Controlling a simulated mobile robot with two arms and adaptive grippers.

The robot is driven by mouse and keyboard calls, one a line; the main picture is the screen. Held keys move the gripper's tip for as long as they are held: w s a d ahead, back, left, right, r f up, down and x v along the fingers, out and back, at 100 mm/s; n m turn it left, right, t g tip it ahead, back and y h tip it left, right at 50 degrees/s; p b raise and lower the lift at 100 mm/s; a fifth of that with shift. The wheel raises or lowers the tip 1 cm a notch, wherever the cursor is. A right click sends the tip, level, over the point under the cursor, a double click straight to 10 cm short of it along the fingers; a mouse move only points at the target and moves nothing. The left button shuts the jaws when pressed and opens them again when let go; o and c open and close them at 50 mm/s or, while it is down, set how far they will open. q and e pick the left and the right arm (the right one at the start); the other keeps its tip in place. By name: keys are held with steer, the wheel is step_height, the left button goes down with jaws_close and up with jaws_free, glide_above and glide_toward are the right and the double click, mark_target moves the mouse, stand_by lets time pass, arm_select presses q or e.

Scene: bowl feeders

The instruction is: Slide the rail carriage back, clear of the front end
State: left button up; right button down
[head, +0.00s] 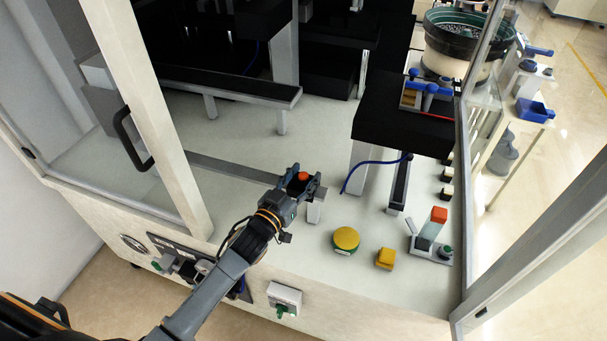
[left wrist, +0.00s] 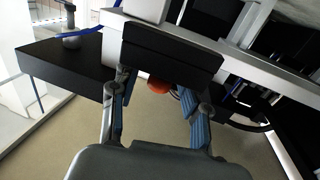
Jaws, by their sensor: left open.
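My left gripper (head: 305,183) is open over the front end of a rail (head: 228,168) on the pale machine deck. An orange-red knob (head: 303,176) shows between its fingers in the head view; I take it for part of the rail carriage, whose body is mostly hidden by the gripper. In the left wrist view, my two blue-padded fingers (left wrist: 160,118) stand apart, with a red round part (left wrist: 158,86) between them, below a large black block (left wrist: 172,55). I cannot tell whether either finger touches the carriage. My right gripper is not in view.
A yellow round button (head: 346,239), a small yellow block (head: 386,259) and an orange-topped fixture (head: 437,221) stand to the right. A black raised platform (head: 400,120) with a blue cable is behind them. A cabinet door with a handle (head: 131,138) is at left.

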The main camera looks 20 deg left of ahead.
mark_target(259, 176)
arm_select(q)
steer(key=shift+w+d, duration=0.1)
steer(key=shift+w, duration=0.15)
jaws_close()
steer(key=a, duration=0.8)
steer(key=a+p, duration=0.1)
steer(key=a, duration=0.3)
steer(key=shift+w+a+f, duration=0.2)
steer(key=shift+w+a, duration=0.05)
steer(key=shift+a, duration=0.05)
steer(key=shift+c, duration=1.3)
jaws_free()
steer(key=shift+o, duration=1.3)
steer(key=shift+s+r, duration=0.15)
steer(key=shift+r, duration=0.05)
